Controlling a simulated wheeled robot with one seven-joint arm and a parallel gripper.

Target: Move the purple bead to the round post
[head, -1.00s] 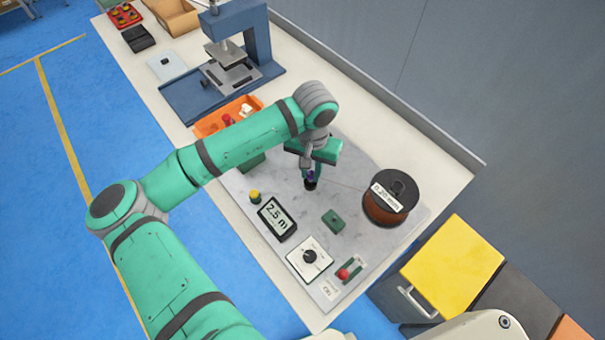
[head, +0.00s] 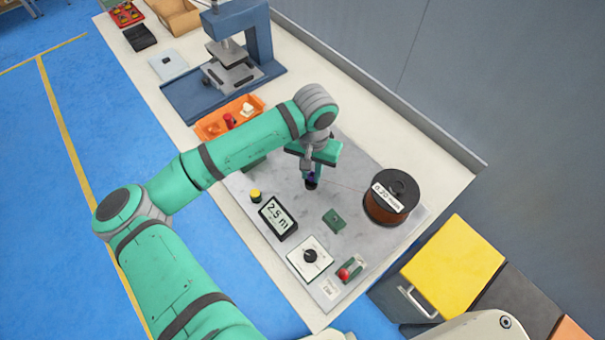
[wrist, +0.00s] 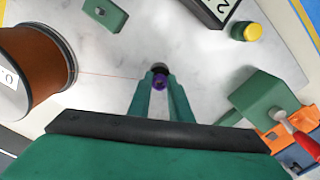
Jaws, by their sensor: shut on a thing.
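My gripper (head: 311,180) is shut on the purple bead (wrist: 158,82), low over the grey plate. The bead shows between the fingertips in the wrist view, with a dark round piece (wrist: 159,67) just beyond it. I cannot tell whether the two touch. In the head view the bead is mostly hidden by the fingers. A green block with a small grey peg (wrist: 278,116) stands to the right in the wrist view. Another green block (head: 333,221) lies on the plate, right of and nearer than my gripper. I cannot tell which piece is the round post.
A copper wire spool (head: 386,208) stands right of my gripper; a thin reddish line runs from it towards the fingertips. A display (head: 278,217), yellow button (head: 255,195), dial (head: 310,256) and red-knobbed lever (head: 345,274) are nearer. An orange tray (head: 215,127) and blue press (head: 240,62) are behind.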

